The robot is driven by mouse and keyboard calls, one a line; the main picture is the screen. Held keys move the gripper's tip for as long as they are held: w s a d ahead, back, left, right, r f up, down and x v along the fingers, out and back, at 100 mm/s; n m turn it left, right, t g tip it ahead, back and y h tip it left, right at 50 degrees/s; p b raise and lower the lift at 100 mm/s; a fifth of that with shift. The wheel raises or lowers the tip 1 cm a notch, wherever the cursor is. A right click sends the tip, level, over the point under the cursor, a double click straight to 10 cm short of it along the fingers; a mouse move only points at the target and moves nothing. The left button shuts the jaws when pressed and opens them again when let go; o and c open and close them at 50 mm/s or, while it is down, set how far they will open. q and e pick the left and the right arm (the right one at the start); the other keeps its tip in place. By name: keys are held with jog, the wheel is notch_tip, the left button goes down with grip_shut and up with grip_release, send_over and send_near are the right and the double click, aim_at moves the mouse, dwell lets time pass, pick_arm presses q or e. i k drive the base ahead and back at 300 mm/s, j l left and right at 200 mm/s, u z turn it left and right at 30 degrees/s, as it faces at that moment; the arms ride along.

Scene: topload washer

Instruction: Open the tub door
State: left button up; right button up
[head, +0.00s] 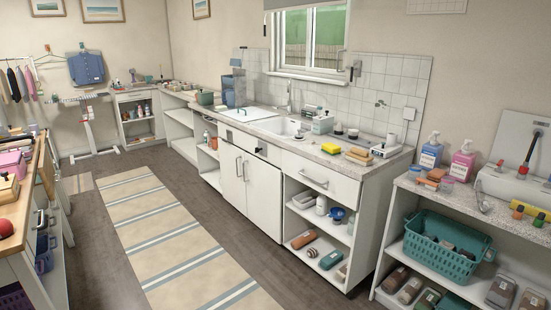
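A white flat panel with a blue edge (250,113) lies level in the counter, left of the sink. It looks like a shut lid, possibly the tub door, but it is too small to be sure. Below it is a white front (246,142) with small dark fittings. What lies under the panel is hidden. Neither of my grippers is in view.
A sink (280,126) is right of the panel, and white cabinet doors (250,186) are below. A shelf with a teal basket (447,244) stands at right, a wooden-topped unit (30,190) at left. A striped rug (165,230) covers open floor between.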

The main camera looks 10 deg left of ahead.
aim_at(232, 157)
jog(key=i+j+u, duration=0.6)
jog(key=i, duration=0.3)
jog(key=i+j+u, duration=0.3)
jog(key=i, duration=0.15)
jog(key=i+l+u, duration=0.1)
jog(key=i+u, duration=0.2)
jog(key=i, duration=0.2)
